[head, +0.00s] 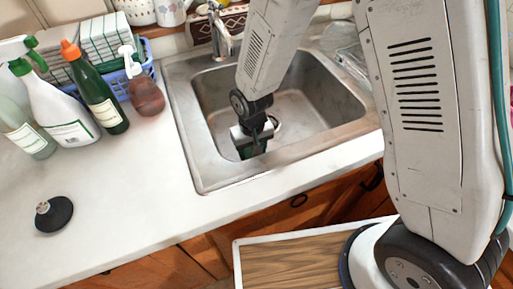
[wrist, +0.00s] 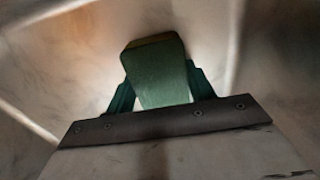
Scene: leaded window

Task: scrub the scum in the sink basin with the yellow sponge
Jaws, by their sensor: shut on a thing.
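My gripper (head: 251,146) reaches down into the near left part of the steel sink basin (head: 307,98). In the wrist view its green fingers are shut on a block, which I take to be the sponge (wrist: 158,78). The face towards me looks green, with a thin yellow-brown edge at its far end. The basin surface (wrist: 255,50) fills the view beyond it, with dull brownish smears. I cannot tell scum from shading there, nor whether the sponge touches the basin. In the head view the sponge is mostly hidden by my gripper.
The faucet (head: 220,32) stands behind the sink. A soap dispenser (head: 147,95), a dark green bottle (head: 101,98) and white spray bottles (head: 57,112) stand on the counter to the left. A black sink plug (head: 54,215) lies near the front. The counter between is clear.

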